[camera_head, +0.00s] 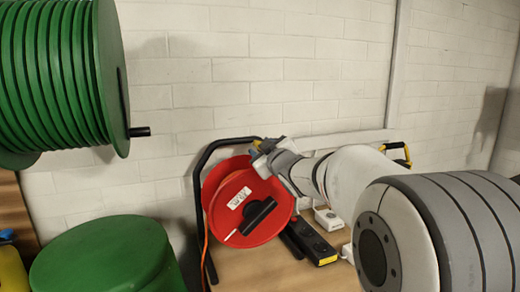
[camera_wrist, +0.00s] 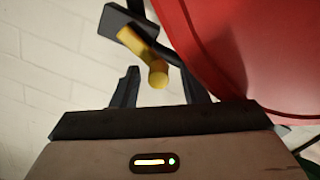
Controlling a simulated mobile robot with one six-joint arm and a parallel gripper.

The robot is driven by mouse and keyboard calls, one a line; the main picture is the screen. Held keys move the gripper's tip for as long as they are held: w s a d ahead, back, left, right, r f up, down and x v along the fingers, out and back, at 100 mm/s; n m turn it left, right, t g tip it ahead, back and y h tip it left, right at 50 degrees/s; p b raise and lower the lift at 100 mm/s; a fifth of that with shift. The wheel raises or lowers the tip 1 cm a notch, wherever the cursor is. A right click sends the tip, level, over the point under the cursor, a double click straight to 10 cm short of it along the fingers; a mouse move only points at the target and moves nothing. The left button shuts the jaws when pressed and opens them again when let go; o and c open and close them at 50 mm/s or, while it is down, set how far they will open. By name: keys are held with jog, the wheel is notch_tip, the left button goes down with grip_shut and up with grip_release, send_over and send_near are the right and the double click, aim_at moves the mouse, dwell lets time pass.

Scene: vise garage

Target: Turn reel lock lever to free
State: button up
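The red reel (camera_head: 222,205) hangs in a black tubular stand by the wall, with a white label and a black bar handle on its face. It also shows in the wrist view (camera_wrist: 245,45). A yellow lever (camera_wrist: 157,72) on a black mount, which I take as the reel lock lever, lies at the reel's upper edge. In the head view only a bit of yellow (camera_head: 257,144) shows near my gripper. My gripper (camera_wrist: 160,88) is open, its dark fingers on either side of the lever's rounded near end. I cannot tell whether either finger touches it.
A large green reel (camera_head: 60,70) with a black crank stands at left, above a round green container (camera_head: 110,255). A black power strip (camera_head: 310,240) and a white box (camera_head: 328,218) lie on the wooden bench (camera_head: 270,270). A white brick wall (camera_wrist: 45,50) is close behind.

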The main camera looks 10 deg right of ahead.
jog(key=shift+s+r, duration=0.1)
jog(key=s+d, duration=0.1)
jog(key=s, duration=0.6)
jog(key=shift+s+d, duration=0.25)
jog(key=shift+d, duration=0.05)
jog(key=shift+s, duration=0.1)
